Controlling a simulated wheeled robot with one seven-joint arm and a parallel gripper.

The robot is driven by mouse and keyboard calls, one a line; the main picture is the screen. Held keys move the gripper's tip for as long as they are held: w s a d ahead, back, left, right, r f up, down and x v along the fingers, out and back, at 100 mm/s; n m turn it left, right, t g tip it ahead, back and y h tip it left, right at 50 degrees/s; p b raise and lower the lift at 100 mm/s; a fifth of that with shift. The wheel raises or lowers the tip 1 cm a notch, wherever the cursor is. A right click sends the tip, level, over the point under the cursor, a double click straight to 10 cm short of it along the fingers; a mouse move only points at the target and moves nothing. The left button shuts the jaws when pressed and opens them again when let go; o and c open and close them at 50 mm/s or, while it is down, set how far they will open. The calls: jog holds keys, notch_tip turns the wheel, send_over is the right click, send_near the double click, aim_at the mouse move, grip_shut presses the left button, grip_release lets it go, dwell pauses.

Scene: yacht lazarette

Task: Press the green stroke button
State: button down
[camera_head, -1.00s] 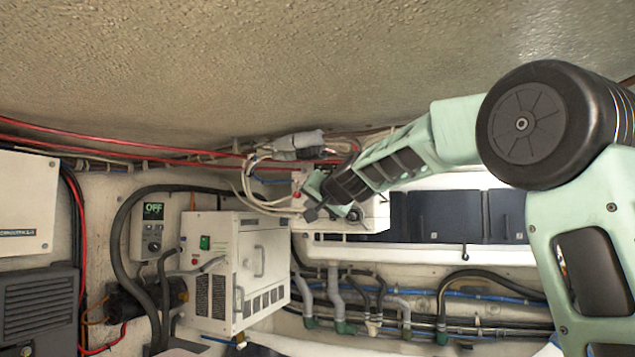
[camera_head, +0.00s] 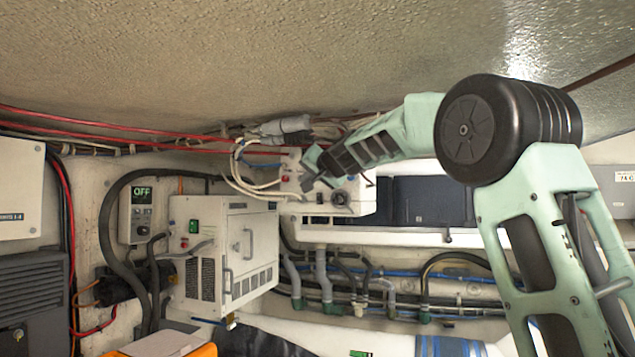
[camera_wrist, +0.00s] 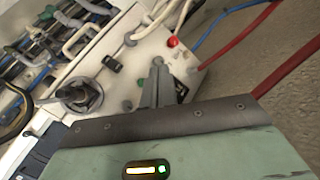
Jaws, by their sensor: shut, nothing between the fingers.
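My gripper (camera_head: 309,172) is shut and empty, its fingertips close in front of the white control box (camera_head: 292,188) at the back wall. In the wrist view the shut fingers (camera_wrist: 157,72) point at the box's panel and hide part of it. A small dull-green round button (camera_wrist: 127,106) shows left of the fingers. Another greenish spot (camera_wrist: 158,61) shows at the fingertips, partly covered. I cannot tell whether the fingers touch the panel. The panel also carries a red button or lamp (camera_wrist: 172,41) and a black rotary knob (camera_wrist: 78,95).
A controller reading OFF (camera_head: 142,192) is on the wall. Red cables (camera_head: 180,147) run above the box. Hoses run below. A grey unit (camera_head: 618,190) is at far right.

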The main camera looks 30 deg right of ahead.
jog(key=shift+w+d, duration=0.8)
jog(key=shift+d, duration=0.2)
jog(key=shift+w+d, duration=0.8)
jog(key=shift+d, duration=0.2)
dwell(0.6)
jog(key=shift+w+d, duration=0.2)
jog(key=shift+d, duration=0.15)
jog(key=shift+w+d, duration=0.25)
jog(key=shift+d, duration=0.05)
dwell(0.7)
jog(key=shift+s+a, duration=0.5)
jog(key=shift+a, duration=0.1)
jog(key=s+a, duration=0.1)
jog(key=a, duration=0.1)
jog(key=s+a, duration=0.2)
jog(key=shift+b, duration=0.4)
